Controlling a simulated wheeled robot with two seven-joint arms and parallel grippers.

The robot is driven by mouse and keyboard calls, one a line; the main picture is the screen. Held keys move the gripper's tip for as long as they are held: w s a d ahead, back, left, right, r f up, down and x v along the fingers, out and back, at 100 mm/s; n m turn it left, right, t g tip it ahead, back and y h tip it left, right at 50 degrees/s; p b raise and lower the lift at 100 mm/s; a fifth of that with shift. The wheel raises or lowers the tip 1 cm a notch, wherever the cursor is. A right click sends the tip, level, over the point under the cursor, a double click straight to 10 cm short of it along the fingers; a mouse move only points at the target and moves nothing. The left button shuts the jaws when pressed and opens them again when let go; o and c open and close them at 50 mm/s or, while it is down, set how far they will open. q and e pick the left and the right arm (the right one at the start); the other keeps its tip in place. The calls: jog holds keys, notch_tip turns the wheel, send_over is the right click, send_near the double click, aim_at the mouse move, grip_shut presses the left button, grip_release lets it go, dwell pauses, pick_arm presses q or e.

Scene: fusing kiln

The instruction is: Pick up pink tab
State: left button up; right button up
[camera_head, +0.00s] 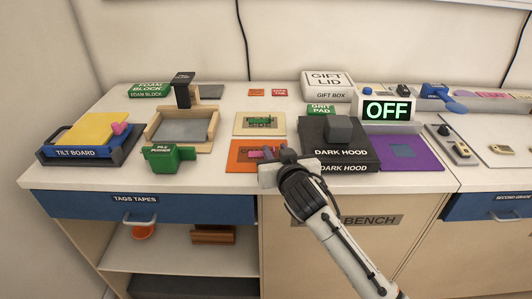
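A small pink piece (254,154) lies on the orange mat (238,166) at the front middle of the bench. My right gripper (276,153) is at the right side of this mat, just right of the pink piece. Its dark fingertips cover part of the mat, and I cannot tell whether they touch or hold anything. Another pink piece (120,128) sits on the right side of the yellow slab on the tilt board (75,153). I cannot tell which pink piece is the tab. My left gripper is not in view.
The dark hood (345,154) with a grey block (338,129) stands right of my gripper. A wooden tray (182,131) and green holder (168,158) stand left. White bench top is bare between them.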

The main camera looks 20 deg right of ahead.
jog(key=shift+w, duration=0.15)
grip_shut()
dwell(0.4)
